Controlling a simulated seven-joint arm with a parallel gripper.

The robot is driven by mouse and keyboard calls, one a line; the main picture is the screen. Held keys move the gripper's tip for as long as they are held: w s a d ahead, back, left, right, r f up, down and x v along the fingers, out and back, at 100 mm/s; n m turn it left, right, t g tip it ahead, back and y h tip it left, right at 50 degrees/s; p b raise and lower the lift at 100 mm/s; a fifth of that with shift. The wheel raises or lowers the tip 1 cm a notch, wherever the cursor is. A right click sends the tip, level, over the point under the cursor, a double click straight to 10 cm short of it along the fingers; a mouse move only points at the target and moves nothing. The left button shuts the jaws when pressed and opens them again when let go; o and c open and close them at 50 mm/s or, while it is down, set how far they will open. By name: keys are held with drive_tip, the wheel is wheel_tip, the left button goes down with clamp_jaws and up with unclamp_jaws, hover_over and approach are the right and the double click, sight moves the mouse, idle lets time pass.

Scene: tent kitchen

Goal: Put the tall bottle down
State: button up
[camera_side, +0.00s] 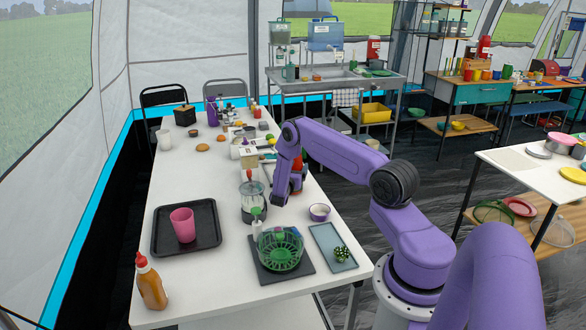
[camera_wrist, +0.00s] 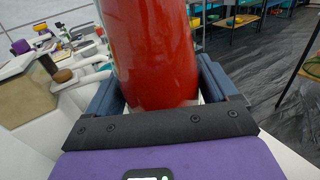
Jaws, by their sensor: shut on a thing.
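My gripper (camera_side: 288,190) is over the right side of the white table (camera_side: 220,288). In the wrist view, my gripper (camera_wrist: 163,90) has its two blue-grey fingers on either side of a large red bottle (camera_wrist: 155,60), shut on it. The bottle's top is out of that view. In the side view only a part of the red bottle (camera_side: 298,160) shows behind my purple wrist. I cannot tell whether its base touches the table.
A clear jar (camera_side: 253,203) stands close left of my gripper, and a small bowl (camera_side: 319,212) in front. Nearer are a green basket (camera_side: 280,250), a grey tray (camera_side: 325,236), a black tray (camera_side: 160,240) with a pink cup (camera_side: 183,226), and a brown sauce bottle (camera_side: 152,287). Clutter fills the far end.

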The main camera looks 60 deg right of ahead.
drive_tip(key=o, duration=1.8)
drive_tip(key=shift+f, duration=0.1)
